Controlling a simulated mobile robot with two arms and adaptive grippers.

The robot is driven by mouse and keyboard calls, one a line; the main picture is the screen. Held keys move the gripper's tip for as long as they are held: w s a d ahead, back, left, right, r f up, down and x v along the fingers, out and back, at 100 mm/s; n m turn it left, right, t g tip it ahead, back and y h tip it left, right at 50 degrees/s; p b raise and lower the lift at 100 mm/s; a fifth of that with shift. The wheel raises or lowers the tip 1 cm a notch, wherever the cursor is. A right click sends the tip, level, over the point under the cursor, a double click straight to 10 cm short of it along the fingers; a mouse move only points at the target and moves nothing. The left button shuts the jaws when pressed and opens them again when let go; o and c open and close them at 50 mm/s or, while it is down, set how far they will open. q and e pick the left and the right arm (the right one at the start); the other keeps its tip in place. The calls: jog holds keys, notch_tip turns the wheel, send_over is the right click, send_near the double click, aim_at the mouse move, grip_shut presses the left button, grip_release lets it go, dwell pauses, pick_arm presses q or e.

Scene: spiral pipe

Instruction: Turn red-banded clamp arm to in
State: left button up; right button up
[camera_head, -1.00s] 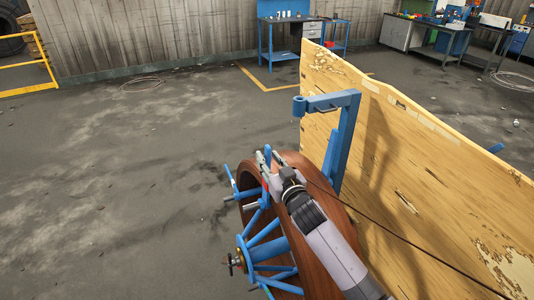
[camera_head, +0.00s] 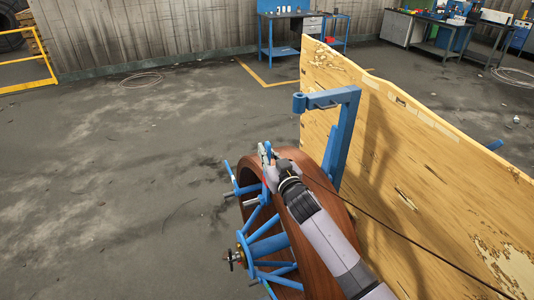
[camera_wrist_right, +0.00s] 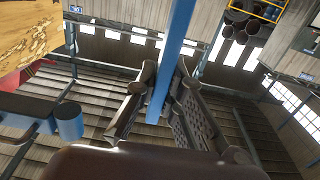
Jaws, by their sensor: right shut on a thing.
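My right gripper (camera_head: 265,155) is at the upper rim of a brown wheel-like ring (camera_head: 317,235) with blue spokes. In the right wrist view, its fingers (camera_wrist_right: 166,80) are shut on a blue bar (camera_wrist_right: 175,45) of the clamp arm, which runs up between them. The clamp arm's blue end also shows in the head view (camera_head: 268,147). I cannot make out a red band on it. My own wrist hides part of the ring's top. My left gripper is not in view.
A blue bracket (camera_head: 345,135) stands behind the ring, against a tall worn yellow wooden panel (camera_head: 425,190) on the right. Other blue rods (camera_head: 245,190) stick out at the ring's left. Workbenches (camera_head: 290,35) stand far back.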

jog(key=shift+w, duration=0.1)
grip_shut()
dwell(0.3)
jog(key=shift+w+a+r+g, duration=0.15)
jog(key=shift+w+g, duration=0.15)
jog(key=shift+w, duration=0.2)
jog(key=w+a+f+g+h+b, duration=0.2)
jog(key=w+g+b, duration=0.4)
jog(key=w, duration=0.4)
jog(key=shift+a+f+b, duration=0.4)
jog(key=shift+a+f, duration=0.3)
jog(key=shift+f, duration=0.05)
jog(key=o, duration=0.6)
grip_release()
jog(key=shift+w, duration=0.15)
jog(key=shift+o, duration=0.4)
